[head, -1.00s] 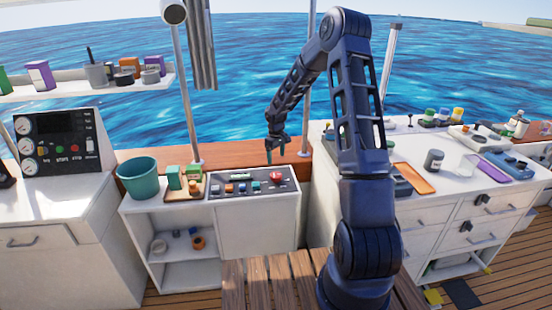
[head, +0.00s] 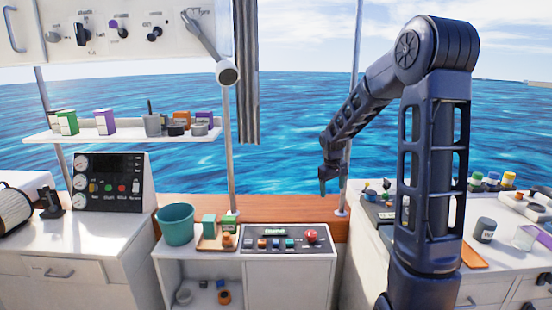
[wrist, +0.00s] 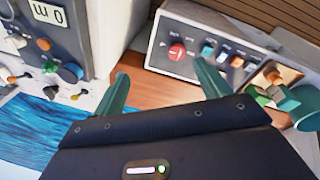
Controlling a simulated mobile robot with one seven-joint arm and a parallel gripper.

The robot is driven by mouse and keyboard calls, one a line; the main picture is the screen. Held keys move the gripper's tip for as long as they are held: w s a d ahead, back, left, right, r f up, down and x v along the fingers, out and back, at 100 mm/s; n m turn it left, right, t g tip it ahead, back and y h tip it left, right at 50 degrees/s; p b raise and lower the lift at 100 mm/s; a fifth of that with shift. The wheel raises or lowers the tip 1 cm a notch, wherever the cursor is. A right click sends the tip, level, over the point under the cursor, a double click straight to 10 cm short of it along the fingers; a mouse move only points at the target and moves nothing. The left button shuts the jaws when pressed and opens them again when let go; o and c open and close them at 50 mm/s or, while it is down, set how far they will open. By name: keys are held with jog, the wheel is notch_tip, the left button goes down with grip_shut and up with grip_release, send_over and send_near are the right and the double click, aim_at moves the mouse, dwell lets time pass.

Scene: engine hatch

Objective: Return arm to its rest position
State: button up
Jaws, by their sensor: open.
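My gripper (head: 325,187) hangs from my dark blue arm, in the air above the wooden ledge, to the right of the control panel (head: 285,238). It points downward and looks empty. In the wrist view, its two green fingers (wrist: 160,92) are spread apart with nothing between them. Beyond them are the brown ledge (wrist: 150,95) and the panel with its red button (wrist: 177,51). My upper arm stands tall at the right of the head view and bends at the elbow near the top.
A teal bucket (head: 176,225) and a wooden board with small blocks (head: 217,238) stand left of the panel. A shelf (head: 120,135) with small containers is further left. The right counter holds a dark jar (head: 485,230) and several bottles. A metal post (head: 355,110) rises close behind my gripper.

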jog(key=s+d+r+m+t, duration=0.1)
jog(key=s+r, duration=0.3)
jog(key=s, duration=0.6)
jog(key=s+d+r+m+t, duration=0.1)
jog(key=s+d+r+m, duration=0.1)
jog(key=s, duration=0.9)
jog(key=s+d+r+m+t+y, duration=0.1)
jog(key=s+d+r+m, duration=0.1)
jog(key=s+r, duration=0.5)
jog(key=s, duration=0.4)
jog(key=shift+d+m, duration=0.3)
jog(key=shift+m, duration=0.1)
